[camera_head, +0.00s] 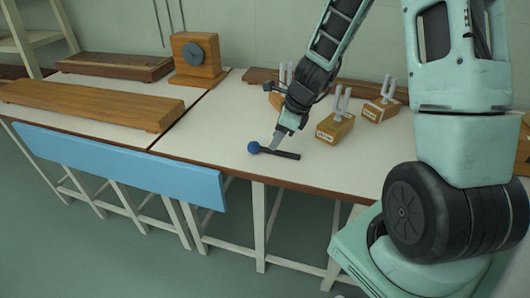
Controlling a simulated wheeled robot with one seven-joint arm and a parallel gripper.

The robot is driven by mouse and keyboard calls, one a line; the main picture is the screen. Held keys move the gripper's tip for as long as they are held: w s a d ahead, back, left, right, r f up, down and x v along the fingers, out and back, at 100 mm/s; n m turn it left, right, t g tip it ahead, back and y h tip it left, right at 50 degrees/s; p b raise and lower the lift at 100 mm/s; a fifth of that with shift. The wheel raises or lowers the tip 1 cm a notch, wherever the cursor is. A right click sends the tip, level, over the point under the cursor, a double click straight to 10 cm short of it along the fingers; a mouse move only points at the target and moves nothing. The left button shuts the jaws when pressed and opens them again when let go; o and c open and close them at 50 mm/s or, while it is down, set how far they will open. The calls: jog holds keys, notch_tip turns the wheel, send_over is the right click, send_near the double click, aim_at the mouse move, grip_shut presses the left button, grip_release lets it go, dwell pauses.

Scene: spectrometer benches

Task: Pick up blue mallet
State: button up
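The blue mallet lies on the white bench top, with its round blue head (254,147) to the left and its dark handle (285,154) running to the right. My gripper (278,143) points down right over the mallet, between the head and the handle's middle. Its fingertips look very close to the handle. I cannot tell whether they touch it, or how far apart the fingers are, as they are small and seen from the side.
Several wooden tuning fork boxes (334,128) stand just right of and behind my gripper. A wooden clock-like block (196,59) and long wooden boards (90,103) are on the left bench. A blue panel (120,165) hangs along the front. Bench top around the mallet is clear.

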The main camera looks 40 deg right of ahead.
aim_at(253, 147)
jog(key=b+x, duration=0.1)
jog(key=x, duration=0.3)
jog(key=shift+w+f, duration=0.1)
jog(key=shift+f, duration=0.15)
jog(key=shift+c, duration=0.3)
grip_shut()
